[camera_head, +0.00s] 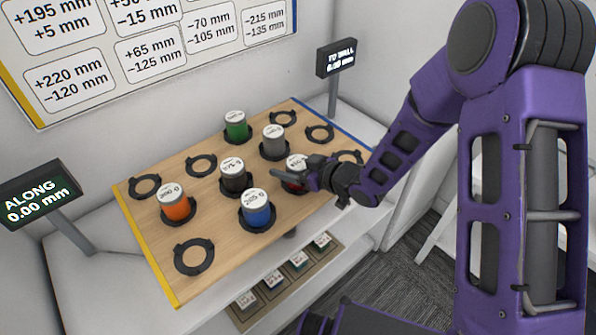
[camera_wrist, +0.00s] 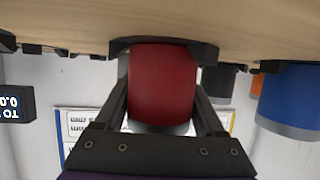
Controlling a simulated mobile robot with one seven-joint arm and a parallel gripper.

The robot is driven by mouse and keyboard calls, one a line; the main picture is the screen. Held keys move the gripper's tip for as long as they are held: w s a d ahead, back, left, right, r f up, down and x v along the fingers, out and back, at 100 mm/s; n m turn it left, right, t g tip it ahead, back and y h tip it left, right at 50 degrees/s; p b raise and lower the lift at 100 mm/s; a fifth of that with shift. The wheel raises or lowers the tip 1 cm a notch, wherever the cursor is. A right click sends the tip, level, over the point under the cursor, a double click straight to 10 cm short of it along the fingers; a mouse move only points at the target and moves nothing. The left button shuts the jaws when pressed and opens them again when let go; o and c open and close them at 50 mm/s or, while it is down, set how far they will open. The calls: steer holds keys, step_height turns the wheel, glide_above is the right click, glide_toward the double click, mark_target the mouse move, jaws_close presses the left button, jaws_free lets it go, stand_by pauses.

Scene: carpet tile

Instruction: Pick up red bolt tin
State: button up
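The red bolt tin (camera_head: 292,184) has a white lid and stands upright in a black ring holder on the wooden board, partly hidden by my gripper. My gripper (camera_head: 296,172) is at the tin, reaching in from the right. In the wrist view, which looks upside down, the red tin (camera_wrist: 162,85) fills the space between my two black fingers (camera_wrist: 162,100), one on each side. The tin's rim end points towards my palm, and its other end is at the ring holder. Whether the fingers press on the tin or stand just clear of it cannot be told.
Close by on the board (camera_head: 140,222) stand a blue tin (camera_head: 257,212), a black tin (camera_head: 235,180), a grey tin (camera_head: 273,143), a green tin (camera_head: 237,130) and an orange tin (camera_head: 175,206). Several ring holders are empty. A wall is behind, with a display post (camera_head: 335,60).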

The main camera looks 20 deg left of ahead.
jaws_close()
steer(key=shift+r, duration=0.1)
